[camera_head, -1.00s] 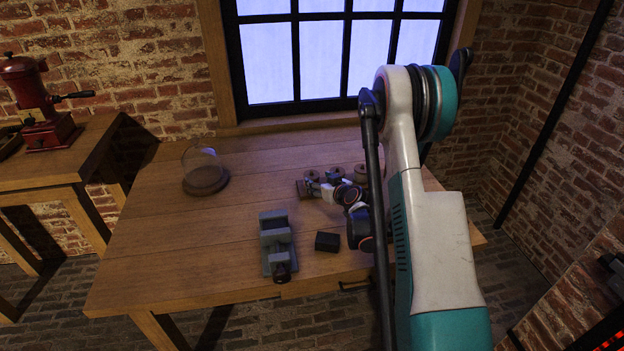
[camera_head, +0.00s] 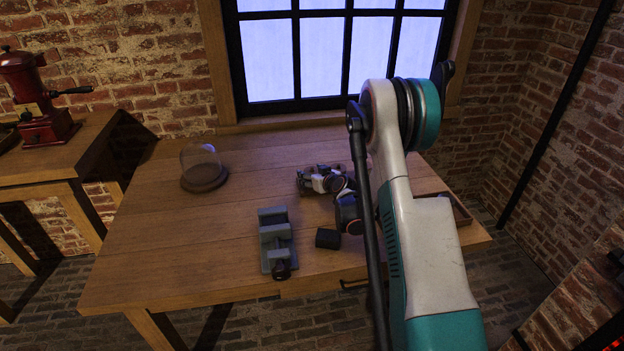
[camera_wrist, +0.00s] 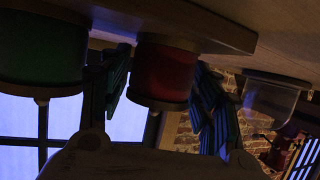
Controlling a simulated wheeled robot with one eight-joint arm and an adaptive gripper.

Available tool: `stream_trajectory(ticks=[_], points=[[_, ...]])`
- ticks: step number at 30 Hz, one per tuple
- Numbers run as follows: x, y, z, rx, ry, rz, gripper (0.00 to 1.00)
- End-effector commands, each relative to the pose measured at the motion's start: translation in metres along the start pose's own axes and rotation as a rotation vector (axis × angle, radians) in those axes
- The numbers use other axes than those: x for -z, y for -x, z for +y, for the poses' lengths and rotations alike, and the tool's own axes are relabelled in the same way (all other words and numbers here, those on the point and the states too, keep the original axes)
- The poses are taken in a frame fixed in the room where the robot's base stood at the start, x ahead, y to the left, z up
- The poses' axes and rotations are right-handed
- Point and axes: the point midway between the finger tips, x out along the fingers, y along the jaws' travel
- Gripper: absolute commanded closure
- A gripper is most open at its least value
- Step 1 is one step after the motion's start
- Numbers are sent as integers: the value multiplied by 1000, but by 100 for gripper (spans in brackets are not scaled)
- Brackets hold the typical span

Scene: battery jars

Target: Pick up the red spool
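The red spool (camera_wrist: 163,75) is in the middle of the wrist view, which looks upside down. It stands on a brown board (camera_wrist: 215,33). My gripper (camera_wrist: 160,90) has one finger on each side of the spool, open around it; I cannot tell if the pads touch it. A green spool (camera_wrist: 40,48) stands to the left in the wrist view. In the head view my gripper (camera_head: 322,180) is over the back middle of the table and hides the red spool.
A glass dome on a brown base (camera_head: 204,170) stands at the table's back left. A grey vise (camera_head: 276,240) and a small dark block (camera_head: 328,238) are at the front. A tray (camera_head: 458,208) lies at right, partly behind my arm. The left tabletop is clear.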

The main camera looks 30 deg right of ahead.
Motion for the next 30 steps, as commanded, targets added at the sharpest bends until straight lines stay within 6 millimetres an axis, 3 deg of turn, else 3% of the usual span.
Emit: stream_trajectory(ticks=[1,4,14,19,30], points=[[0,0,0,0,0,0,58],[0,0,0,0,0,0,80],[1,1,0,0,0,0,81],[11,5,0,0,0,0,81],[71,30,0,0,0,0,81]])
